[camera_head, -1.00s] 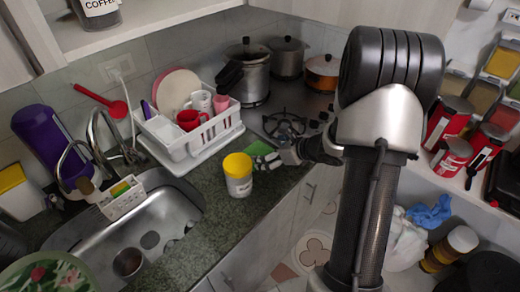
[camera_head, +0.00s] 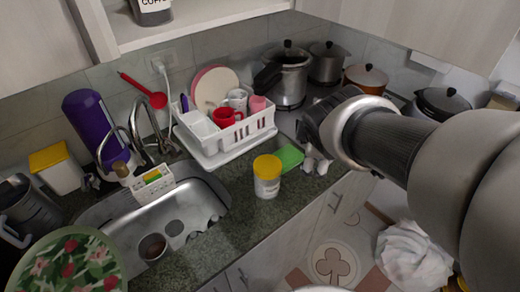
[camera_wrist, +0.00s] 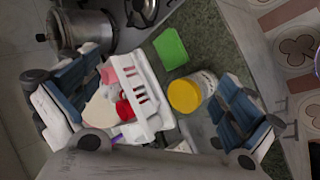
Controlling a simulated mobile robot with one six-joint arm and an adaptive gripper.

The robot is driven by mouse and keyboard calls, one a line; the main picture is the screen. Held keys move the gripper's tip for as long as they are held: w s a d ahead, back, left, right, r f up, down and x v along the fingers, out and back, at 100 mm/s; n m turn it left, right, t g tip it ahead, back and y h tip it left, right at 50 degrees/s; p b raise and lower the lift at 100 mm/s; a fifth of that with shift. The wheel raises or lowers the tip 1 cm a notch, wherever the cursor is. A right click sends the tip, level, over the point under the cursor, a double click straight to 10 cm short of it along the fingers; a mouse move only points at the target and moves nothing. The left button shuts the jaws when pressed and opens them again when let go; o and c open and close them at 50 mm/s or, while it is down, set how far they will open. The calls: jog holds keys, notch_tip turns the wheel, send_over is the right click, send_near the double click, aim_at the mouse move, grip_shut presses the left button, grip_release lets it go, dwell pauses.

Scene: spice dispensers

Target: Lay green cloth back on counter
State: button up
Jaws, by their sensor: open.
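My gripper (camera_head: 316,160) is above the counter just right of the cloth in the head view, partly hidden by my arm. In the wrist view my gripper (camera_wrist: 150,108) has its two fingers spread wide, with nothing held between them. The cloth is apart from the fingers in that view.
The yellow-lidded jar (camera_head: 267,177) stands right beside the cloth. The white dish rack (camera_head: 232,138) with cups and plates is behind it. The sink (camera_head: 175,217) is at left, and pots (camera_head: 283,75) stand on the stove. The counter in front of the jar is clear.

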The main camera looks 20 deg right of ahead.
jog(key=s+a+f+m+g+y, duration=0.1)
jog(key=s+a+m+y, duration=0.3)
jog(key=s+a+m, duration=0.7)
jog(key=s+a+g, duration=0.1)
jog(key=s+a, duration=0.1)
jog(key=s, duration=0.2)
jog(key=shift+a+m+g, duration=0.3)
jog(key=shift+g, duration=0.1)
